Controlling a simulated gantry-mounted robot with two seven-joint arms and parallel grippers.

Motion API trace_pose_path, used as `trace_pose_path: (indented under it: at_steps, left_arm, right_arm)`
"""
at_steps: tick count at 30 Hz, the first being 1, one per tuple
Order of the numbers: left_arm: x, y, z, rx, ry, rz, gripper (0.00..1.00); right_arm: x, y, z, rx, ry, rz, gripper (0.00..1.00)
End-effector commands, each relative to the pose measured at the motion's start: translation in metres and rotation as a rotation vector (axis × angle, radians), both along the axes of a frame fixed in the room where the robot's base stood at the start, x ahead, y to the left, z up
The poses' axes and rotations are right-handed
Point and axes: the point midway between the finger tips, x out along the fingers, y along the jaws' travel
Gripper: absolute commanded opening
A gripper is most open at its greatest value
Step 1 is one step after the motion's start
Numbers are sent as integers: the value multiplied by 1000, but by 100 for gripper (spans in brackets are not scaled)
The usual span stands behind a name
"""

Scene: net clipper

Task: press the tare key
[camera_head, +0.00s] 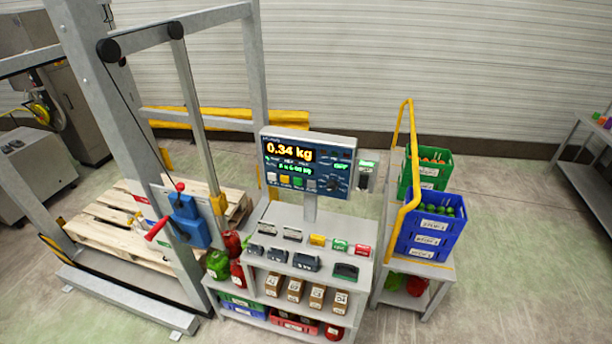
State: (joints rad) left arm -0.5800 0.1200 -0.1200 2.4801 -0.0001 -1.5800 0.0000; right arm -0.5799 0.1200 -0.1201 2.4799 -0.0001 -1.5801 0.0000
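The scale's display panel (308,162) stands on a post above the grey bench. It reads 0.34 kg in orange, with smaller green text below. A row of small keys runs along its lower edge, including a yellow key (284,180) and a green key (297,182). A dark round knob (333,184) sits at the right of the row. The key labels are too small to read, so I cannot tell which key is tare. Neither of my grippers shows in this view.
The grey bench (268,224) under the panel carries small boxes and devices. A blue clipper unit (188,222) with red handles stands at left by a metal frame. A yellow rail (404,200) and a blue crate (438,238) stand right.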

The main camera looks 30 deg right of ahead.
Motion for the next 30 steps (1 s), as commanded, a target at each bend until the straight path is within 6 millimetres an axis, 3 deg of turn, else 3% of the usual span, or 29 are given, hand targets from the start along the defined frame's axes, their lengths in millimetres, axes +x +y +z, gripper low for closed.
trace_pose_path:
  at_steps: [8,16,30]
  left_arm:
    - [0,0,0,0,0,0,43]
    - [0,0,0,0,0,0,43]
    - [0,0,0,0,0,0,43]
  right_arm:
    - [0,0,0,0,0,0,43]
    - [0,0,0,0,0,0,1]
    - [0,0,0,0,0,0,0]
